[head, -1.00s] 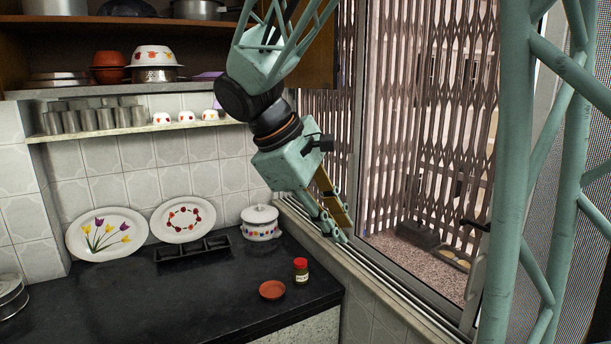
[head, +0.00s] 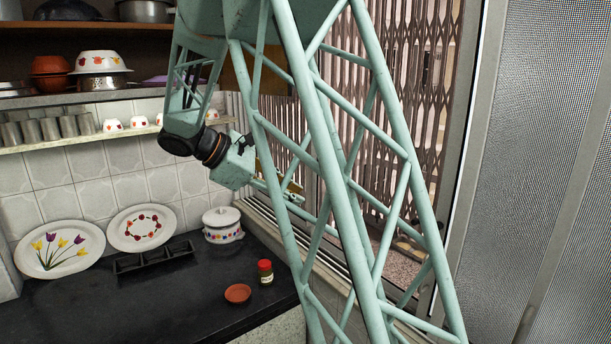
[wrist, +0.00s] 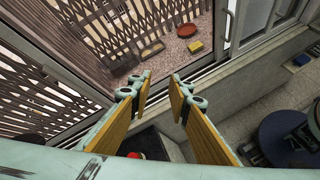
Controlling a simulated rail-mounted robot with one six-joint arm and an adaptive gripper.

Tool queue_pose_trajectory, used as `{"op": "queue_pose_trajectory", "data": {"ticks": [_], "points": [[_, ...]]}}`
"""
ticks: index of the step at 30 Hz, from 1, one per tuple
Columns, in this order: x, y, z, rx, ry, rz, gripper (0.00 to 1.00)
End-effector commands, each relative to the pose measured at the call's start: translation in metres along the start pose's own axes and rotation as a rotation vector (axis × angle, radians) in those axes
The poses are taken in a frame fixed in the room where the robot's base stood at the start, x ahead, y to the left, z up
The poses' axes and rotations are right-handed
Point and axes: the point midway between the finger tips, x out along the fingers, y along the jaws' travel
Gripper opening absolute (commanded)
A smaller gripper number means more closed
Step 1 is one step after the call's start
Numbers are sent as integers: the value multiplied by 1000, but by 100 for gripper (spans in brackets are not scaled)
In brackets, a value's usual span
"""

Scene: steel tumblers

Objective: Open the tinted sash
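The window sash (head: 467,150) shows in the head view as a pale metal upright right of the grille, its lower part behind my arm's lattice. I cannot clearly tell a tint in its glass. In the wrist view, a sash upright (wrist: 232,40) with a slim handle (wrist: 229,24) stands beyond and right of my fingers. My gripper (wrist: 159,77) is open and empty, its two yellow-padded fingers apart above the sill, not touching the handle. In the head view my gripper (head: 292,192) is partly hidden behind the lattice, near the window track.
A folding grille (head: 430,90) stands outside the window. Mesh panels (head: 530,130) fill the right side. The dark counter (head: 180,310) holds a red-lidded jar (head: 265,272), a terracotta dish (head: 238,293), a white pot (head: 222,226) and plates (head: 141,228).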

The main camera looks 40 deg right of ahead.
Motion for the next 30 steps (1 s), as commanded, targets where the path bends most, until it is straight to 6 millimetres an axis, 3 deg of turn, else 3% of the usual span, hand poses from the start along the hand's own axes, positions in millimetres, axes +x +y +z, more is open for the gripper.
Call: {"op": "queue_pose_trajectory", "data": {"ticks": [12,30], "points": [[22,68,-29,-140,-137,78,18],[55,150,-84,-334,-332,190,18]]}}
